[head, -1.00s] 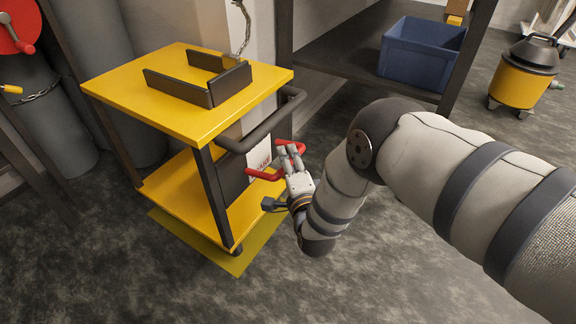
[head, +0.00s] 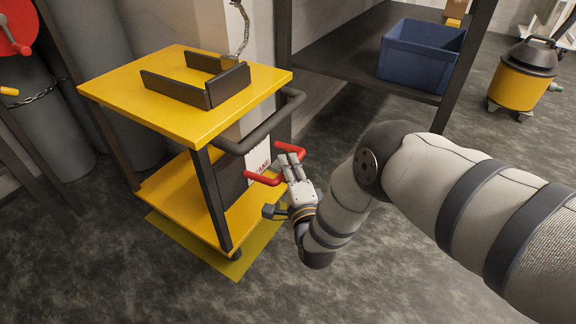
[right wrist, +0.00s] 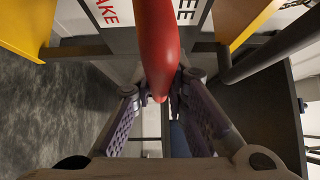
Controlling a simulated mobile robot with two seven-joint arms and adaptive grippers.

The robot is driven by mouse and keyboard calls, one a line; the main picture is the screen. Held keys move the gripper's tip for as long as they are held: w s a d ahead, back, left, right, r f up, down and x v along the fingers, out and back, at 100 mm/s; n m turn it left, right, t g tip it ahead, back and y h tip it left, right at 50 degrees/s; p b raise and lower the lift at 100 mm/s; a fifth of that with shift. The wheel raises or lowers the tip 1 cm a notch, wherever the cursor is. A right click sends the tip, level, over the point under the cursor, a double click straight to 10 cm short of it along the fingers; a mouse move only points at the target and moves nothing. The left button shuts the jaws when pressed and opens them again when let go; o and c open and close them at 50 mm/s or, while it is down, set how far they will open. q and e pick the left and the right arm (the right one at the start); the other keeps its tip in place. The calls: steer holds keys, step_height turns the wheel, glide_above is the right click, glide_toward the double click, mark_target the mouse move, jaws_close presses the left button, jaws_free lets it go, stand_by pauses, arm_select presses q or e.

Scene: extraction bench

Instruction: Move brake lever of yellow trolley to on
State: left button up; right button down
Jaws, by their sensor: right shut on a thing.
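The yellow trolley (head: 190,120) stands at left centre in the head view. Its red brake lever (head: 262,180) sits at the trolley's right end, below the dark push handle (head: 262,132). My right gripper (head: 287,163) is shut on the lever, and its fingers hide part of it. In the right wrist view, the red lever (right wrist: 158,45) runs down between the two fingers (right wrist: 160,95), with its tip near the fingertips. A white sign (right wrist: 112,12) with partly hidden lettering is behind the lever. My left gripper is not in view.
A dark shelf (head: 340,60) with a blue crate (head: 420,52) stands behind, to the right. A yellow and black vacuum (head: 522,82) is at far right. Grey cylinders (head: 60,125) stand behind the trolley at left. The floor in front is clear.

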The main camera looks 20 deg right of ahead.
steer(key=shift+s+f+m+t+b, duration=0.1)
steer(key=shift+f+m+t+b, duration=0.35)
steer(key=shift+f, duration=0.45)
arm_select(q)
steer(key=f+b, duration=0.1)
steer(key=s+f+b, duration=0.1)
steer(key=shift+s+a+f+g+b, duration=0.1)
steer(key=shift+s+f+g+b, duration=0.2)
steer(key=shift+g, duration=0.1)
arm_select(e)
steer(key=f, duration=0.2)
steer(key=f+m+t, duration=0.1)
steer(key=shift+w+a+h, duration=0.2)
steer(key=shift+w+h, duration=0.1)
steer(key=shift+f, duration=0.1)
steer(key=c, duration=1.6)
jaws_free()
steer(key=shift+a, duration=0.1)
steer(key=shift+o, duration=0.2)
steer(key=shift+w, duration=0.1)
